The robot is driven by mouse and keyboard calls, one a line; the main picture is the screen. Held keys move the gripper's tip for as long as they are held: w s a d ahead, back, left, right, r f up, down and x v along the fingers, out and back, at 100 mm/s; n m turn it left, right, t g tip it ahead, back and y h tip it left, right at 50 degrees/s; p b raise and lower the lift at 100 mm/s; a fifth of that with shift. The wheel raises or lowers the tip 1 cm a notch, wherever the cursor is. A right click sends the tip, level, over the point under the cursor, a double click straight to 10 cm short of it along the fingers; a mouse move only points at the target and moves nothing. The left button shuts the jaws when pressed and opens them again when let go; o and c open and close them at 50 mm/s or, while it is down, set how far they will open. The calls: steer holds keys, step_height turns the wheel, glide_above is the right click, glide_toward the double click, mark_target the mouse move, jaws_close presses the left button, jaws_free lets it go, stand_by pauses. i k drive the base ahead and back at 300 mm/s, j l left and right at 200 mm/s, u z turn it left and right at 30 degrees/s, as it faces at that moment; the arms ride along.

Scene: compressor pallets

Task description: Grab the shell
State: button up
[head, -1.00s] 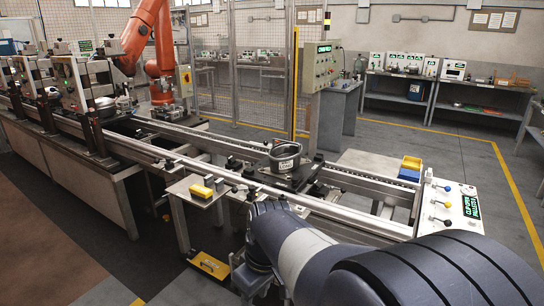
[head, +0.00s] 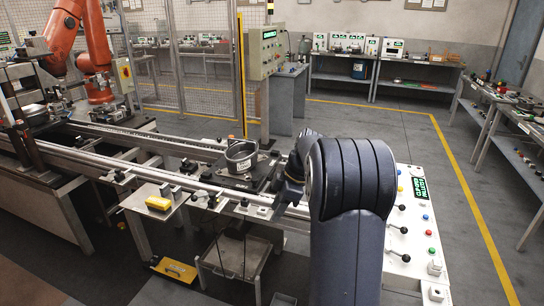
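The shell (head: 241,157) is a grey, open-topped cylinder with a white label on its side. It stands upright on a dark pallet (head: 228,181) on the conveyor, near the middle of the head view. My arm rises at the right of the conveyor, and its far links reach the conveyor's edge, to the right of the shell. My gripper's fingers cannot be made out; they are hidden behind my arm or out of view. Nothing is seen touching the shell.
The conveyor rail (head: 150,165) runs back left toward an orange robot arm (head: 90,50) behind mesh fencing. A control panel (head: 412,215) with levers and buttons lies right of my arm. A yellow block (head: 159,203) sits on a side shelf. Open floor lies at the right.

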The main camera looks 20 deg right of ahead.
mark_target(240, 156)
steer(key=i+j+z, duration=0.25)
steer(key=i, duration=0.25)
steer(key=i+j+z, duration=0.25)
steer(key=i, duration=0.3)
steer(key=i+j+z, duration=0.2)
steer(key=i, duration=0.25)
steer(key=i+j, duration=0.5)
steer(key=i, duration=0.15)
